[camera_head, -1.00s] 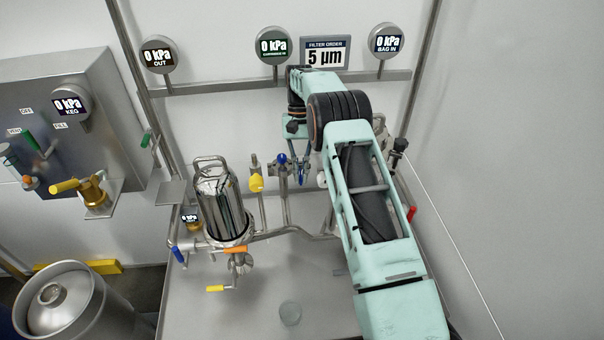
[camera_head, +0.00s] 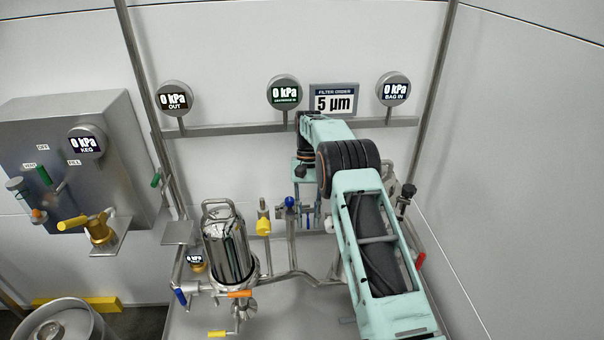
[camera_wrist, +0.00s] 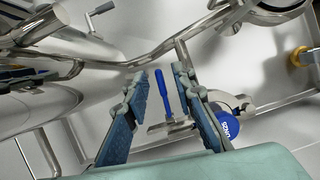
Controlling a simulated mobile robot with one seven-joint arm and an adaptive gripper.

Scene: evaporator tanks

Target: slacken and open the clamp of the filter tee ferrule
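My gripper (camera_wrist: 155,80) is open and empty in the wrist view, its two blue-padded fingers spread apart. A blue lever handle (camera_wrist: 162,86) shows between and beyond the fingers, on a metal fitting (camera_wrist: 170,127). A round blue knob (camera_wrist: 228,122) with lettering is just right of the right finger. In the head view, the blue knob (camera_head: 291,202) is on the pipework right of the shiny filter housing (camera_head: 229,250). My gripper there is partly hidden and small beside these fittings. I cannot pick out the ferrule clamp with certainty in either view.
A yellow-handled valve (camera_head: 263,227) stands between the filter housing and the blue knob. Pipes (camera_head: 292,275) run over the steel bench. A red handle (camera_head: 420,261) is right of my arm. Gauges and a 5 µm sign (camera_head: 334,101) line the wall rail.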

